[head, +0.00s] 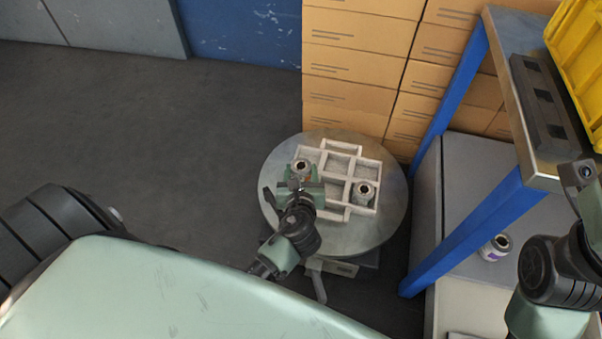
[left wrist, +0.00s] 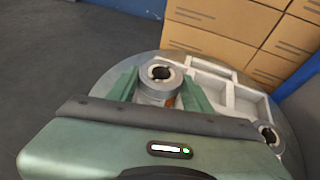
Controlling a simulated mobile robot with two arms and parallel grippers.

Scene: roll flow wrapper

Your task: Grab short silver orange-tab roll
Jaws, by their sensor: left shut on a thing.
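The short silver roll (head: 302,166) stands upright at the left side of a white divided tray (head: 375,167). In the left wrist view the same roll (left wrist: 160,76) shows its silver top with a dark core hole and a bit of orange low on its right side. My left gripper (head: 301,186) is shut on this roll, one green finger on each side; the wrist view also shows the gripper (left wrist: 163,92). The roll's lower part is hidden, so I cannot tell whether it touches the tray. My right gripper (head: 580,178) is partly in view at the right edge; its jaws are unclear.
A second roll (head: 364,192) sits in the tray's right side. The tray rests on a round grey table (head: 388,219). Stacked cartons (head: 355,65) stand behind. A blue-legged bench (head: 470,230) is to the right, with a purple-labelled roll (head: 494,248) beneath. Open floor lies left.

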